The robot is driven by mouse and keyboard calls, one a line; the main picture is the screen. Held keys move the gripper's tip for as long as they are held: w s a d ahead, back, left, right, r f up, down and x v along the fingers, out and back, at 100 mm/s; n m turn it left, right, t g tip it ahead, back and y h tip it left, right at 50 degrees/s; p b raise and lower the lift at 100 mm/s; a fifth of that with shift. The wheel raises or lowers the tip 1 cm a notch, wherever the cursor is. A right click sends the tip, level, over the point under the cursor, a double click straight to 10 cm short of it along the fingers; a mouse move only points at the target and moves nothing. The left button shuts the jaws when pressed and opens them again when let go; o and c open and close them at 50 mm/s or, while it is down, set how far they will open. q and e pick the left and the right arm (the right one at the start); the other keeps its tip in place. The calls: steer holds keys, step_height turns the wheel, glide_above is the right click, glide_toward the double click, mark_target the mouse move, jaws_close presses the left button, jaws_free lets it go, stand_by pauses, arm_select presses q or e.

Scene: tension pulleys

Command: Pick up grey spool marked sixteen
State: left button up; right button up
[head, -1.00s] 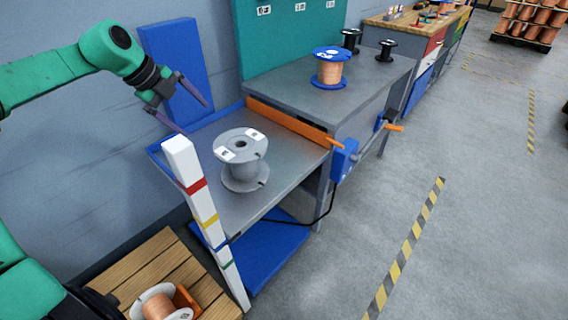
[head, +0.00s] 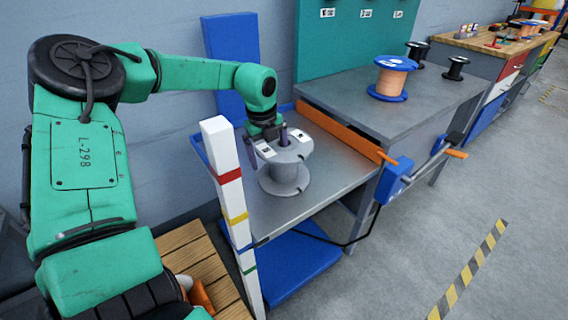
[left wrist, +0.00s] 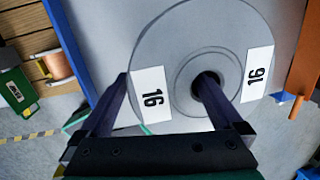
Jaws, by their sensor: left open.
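The grey spool (head: 286,172) stands upright on the metal table at the centre of the head view. In the left wrist view the spool's top flange (left wrist: 180,42) carries two white labels marked 16, one each side of a dark central hole. My left gripper (head: 268,139) is open right at the spool's top. In the left wrist view one finger overlaps the central hole and the other lies at the flange's outer left edge. I cannot tell how deep the fingers reach. My right gripper is not in view.
A white post with coloured bands (head: 228,190) stands before the table. An orange bar (head: 340,131) borders the spool on the right. A blue-flanged copper spool (head: 391,78) and black spools (head: 456,68) stand on the higher bench. A wooden pallet (head: 190,250) lies at lower left.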

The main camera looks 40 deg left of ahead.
arm_select(q)
steer(key=shift+w+f, duration=0.1)
steer(key=shift+f, duration=0.1)
steer(key=shift+r, duration=0.1)
steer(key=shift+c, duration=1.2)
jaws_close()
steer(key=shift+r, duration=0.15)
